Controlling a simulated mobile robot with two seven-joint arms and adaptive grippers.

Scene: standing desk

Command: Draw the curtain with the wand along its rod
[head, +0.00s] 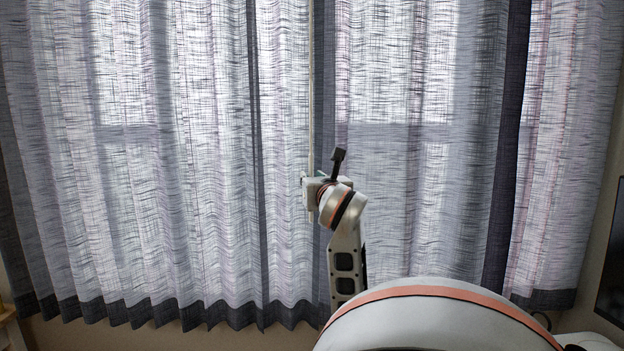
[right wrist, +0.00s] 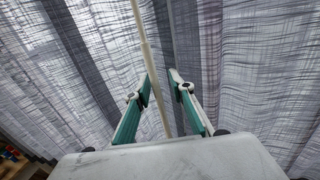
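The curtain (head: 190,150) is a sheer grey-white woven fabric with dark vertical bands and a dark hem, hanging in folds across the window. The wand (head: 311,90) is a thin pale stick hanging down in front of it near the middle; it also crosses the right wrist view (right wrist: 141,35). My right gripper (head: 312,186) is at the lower part of the wand. In the right wrist view its two green-sided fingers (right wrist: 158,80) stand apart with the wand between them, closer to the left finger. The rod is out of view. My left gripper is not in view.
A dark screen (head: 612,255) stands at the right edge, beside the curtain. A wooden edge (head: 6,312) shows at the lower left. The wall shows below the curtain's hem. The space in front of the left part of the curtain looks clear.

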